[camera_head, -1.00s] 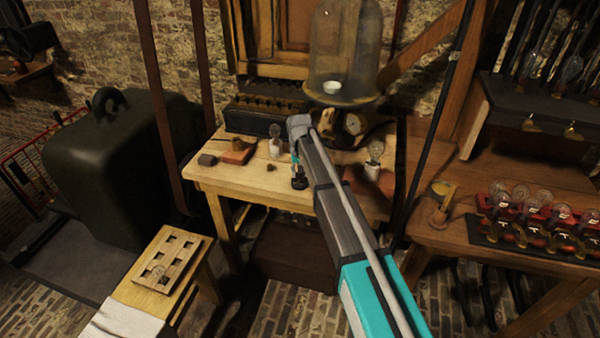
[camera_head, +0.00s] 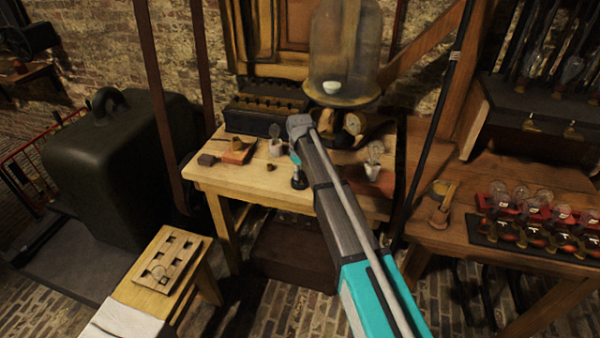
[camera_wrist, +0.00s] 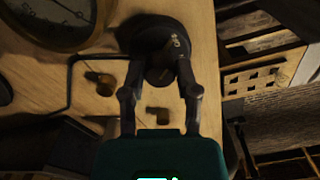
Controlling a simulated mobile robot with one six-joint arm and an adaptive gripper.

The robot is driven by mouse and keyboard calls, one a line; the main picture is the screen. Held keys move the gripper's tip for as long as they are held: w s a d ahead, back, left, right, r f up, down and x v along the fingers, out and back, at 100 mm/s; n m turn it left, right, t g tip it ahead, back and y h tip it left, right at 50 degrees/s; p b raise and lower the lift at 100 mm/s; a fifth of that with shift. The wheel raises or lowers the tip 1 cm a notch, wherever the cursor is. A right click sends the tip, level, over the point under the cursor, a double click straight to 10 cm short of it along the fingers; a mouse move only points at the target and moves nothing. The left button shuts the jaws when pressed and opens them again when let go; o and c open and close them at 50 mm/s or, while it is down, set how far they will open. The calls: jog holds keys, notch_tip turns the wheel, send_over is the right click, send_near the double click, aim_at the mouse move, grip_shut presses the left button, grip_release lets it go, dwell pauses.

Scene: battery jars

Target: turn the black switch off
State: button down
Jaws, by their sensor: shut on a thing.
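The black switch (camera_wrist: 150,38) has a round dark base and shows at the top middle of the wrist view, on the wooden table. In the head view it is a small dark shape (camera_head: 299,182) near the table's front edge, partly behind my arm. My gripper (camera_wrist: 161,78) reaches over it, one finger on each side of a dark knob-like part of the switch. The fingers appear shut on that part. In the head view my gripper (camera_head: 296,160) is mostly hidden by my wrist. The lever's exact position is too dark to tell.
On the same table (camera_head: 235,184) stand a bulb in a pale holder (camera_head: 275,146), another bulb (camera_head: 374,160), a small reddish block (camera_head: 238,153) and a glass bell jar (camera_head: 345,60). A round dial (camera_wrist: 60,18) is close to my gripper at upper left in the wrist view.

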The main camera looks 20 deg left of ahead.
jog(key=shift+n, duration=0.5)
jog(key=shift+c, duration=1.8)
grip_release()
jog(key=shift+m, duration=0.4)
